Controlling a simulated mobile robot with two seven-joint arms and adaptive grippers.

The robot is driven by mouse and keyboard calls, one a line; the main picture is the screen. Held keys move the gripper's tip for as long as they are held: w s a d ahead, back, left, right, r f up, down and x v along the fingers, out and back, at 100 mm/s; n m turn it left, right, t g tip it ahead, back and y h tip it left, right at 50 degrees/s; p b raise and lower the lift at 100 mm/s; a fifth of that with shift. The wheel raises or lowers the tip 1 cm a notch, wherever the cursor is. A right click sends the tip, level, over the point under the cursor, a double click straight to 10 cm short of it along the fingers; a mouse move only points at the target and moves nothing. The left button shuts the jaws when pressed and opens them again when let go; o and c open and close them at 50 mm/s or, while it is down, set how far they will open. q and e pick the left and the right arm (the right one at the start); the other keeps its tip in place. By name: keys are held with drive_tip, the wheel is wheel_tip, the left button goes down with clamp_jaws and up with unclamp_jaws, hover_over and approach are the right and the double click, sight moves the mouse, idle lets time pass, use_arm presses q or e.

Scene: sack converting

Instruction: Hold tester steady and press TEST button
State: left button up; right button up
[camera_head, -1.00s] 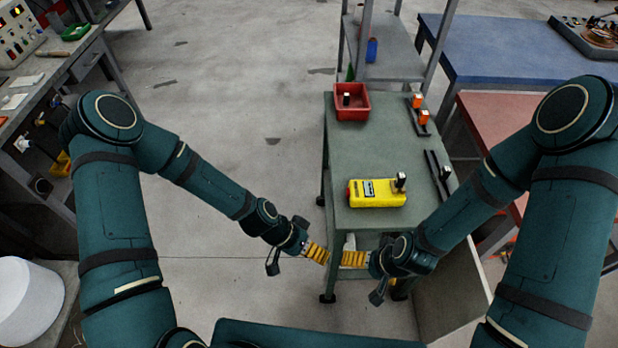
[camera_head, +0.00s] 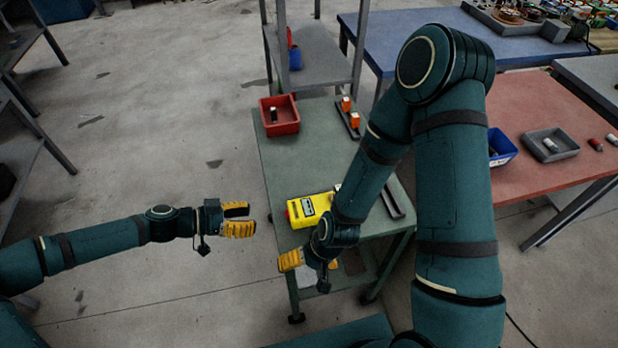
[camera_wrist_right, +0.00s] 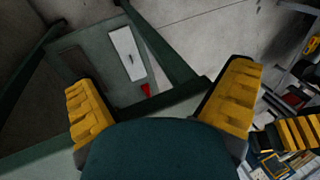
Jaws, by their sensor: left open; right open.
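The yellow tester (camera_head: 309,211) lies on the green cart top (camera_head: 320,150) near its front edge, with a dark-framed label on top and a red part at its left end. Its right end is hidden behind my right forearm. I cannot make out the TEST button. My left gripper (camera_head: 246,219) is open and empty, left of the cart and apart from the tester. My right gripper (camera_head: 292,260) is in front of the cart's front edge, nearer than the tester. In the right wrist view this gripper (camera_wrist_right: 160,80) is open, with nothing between its fingers.
A red bin (camera_head: 279,128) with a small item stands at the cart's back left. A dark rack (camera_head: 349,122) with orange-topped pieces is beside it. A dark rail (camera_head: 394,200) lies along the cart's right side. A red table (camera_head: 540,190) stands right. The floor left is clear.

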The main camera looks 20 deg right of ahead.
drive_tip(key=w+a+r+n, duration=0.1)
drive_tip(key=r+n, duration=0.1)
drive_tip(key=w+a+r+n+g, duration=0.1)
drive_tip(key=a+r+n, duration=0.1)
drive_tip(key=r, duration=0.1)
drive_tip(key=w+a+r+n, duration=0.1)
drive_tip(key=r+n, duration=0.1)
drive_tip(key=shift+w+a+r+g, duration=0.25)
drive_tip(key=shift+a+g, duration=0.05)
drive_tip(key=w+d+r+n+h, duration=0.1)
drive_tip(key=w+d+r+n, duration=0.25)
drive_tip(key=n, duration=0.25)
drive_tip(key=n+h, duration=0.3)
drive_tip(key=n, duration=0.4)
approach(319, 205)
wheel_tip(319, 205, down, 12)
drive_tip(key=shift+s+d+r, duration=0.1)
drive_tip(key=shift+s+r, duration=0.05)
drive_tip(key=shift+r, duration=0.05)
drive_tip(key=c, duration=1.2)
use_arm(q)
clamp_jaws()
